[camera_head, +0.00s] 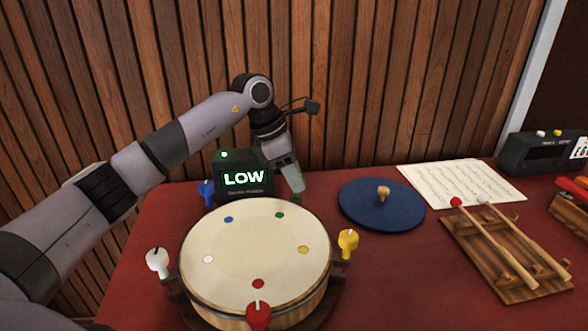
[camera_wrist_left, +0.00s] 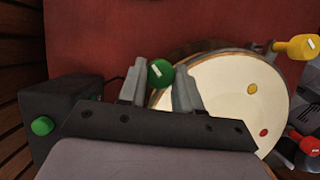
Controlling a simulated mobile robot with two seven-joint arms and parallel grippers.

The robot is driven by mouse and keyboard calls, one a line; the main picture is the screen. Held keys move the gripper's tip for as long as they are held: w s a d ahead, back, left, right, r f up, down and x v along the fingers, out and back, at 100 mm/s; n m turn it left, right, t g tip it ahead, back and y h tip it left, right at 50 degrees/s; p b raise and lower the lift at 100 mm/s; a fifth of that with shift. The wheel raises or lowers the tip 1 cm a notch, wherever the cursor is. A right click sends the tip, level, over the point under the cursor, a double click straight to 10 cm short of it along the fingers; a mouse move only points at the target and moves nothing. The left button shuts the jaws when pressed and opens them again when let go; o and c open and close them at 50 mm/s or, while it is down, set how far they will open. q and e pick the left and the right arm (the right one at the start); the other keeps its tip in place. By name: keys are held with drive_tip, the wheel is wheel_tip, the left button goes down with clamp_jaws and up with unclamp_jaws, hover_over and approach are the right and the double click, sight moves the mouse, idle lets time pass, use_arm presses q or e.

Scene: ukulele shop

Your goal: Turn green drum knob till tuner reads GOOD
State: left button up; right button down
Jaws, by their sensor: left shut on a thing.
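The drum (camera_head: 250,251) sits on the red table with colored knobs around its rim and matching dots on its skin. The green knob (camera_wrist_left: 160,72) is at the drum's back edge, with a white mark on its top. My left gripper (camera_head: 294,186) reaches down to it from behind, and its two fingers are shut on the knob, one on each side. In the head view the fingers hide most of the knob. The tuner (camera_head: 241,178) stands behind the drum, left of my gripper, and its screen reads LOW in green.
Other knobs are blue (camera_head: 207,191), white (camera_head: 158,261), yellow (camera_head: 348,242) and red (camera_head: 258,314). A blue round mat (camera_head: 366,212), a music sheet (camera_head: 458,184) and a wooden stand with mallets (camera_head: 489,262) lie to the right. A wooden slat wall is close behind.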

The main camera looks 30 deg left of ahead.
use_arm(q)
drive_tip(key=shift+r+m+g+h+p, duration=0.1)
drive_tip(key=shift+m+g+h+p, duration=0.3)
drive_tip(key=shift+m, duration=0.8)
drive_tip(key=o, duration=1)
drive_tip(key=shift+o, duration=0.2)
drive_tip(key=w+v, duration=0.1)
drive_tip(key=v, duration=0.6)
drive_tip(key=shift+s, duration=0.4)
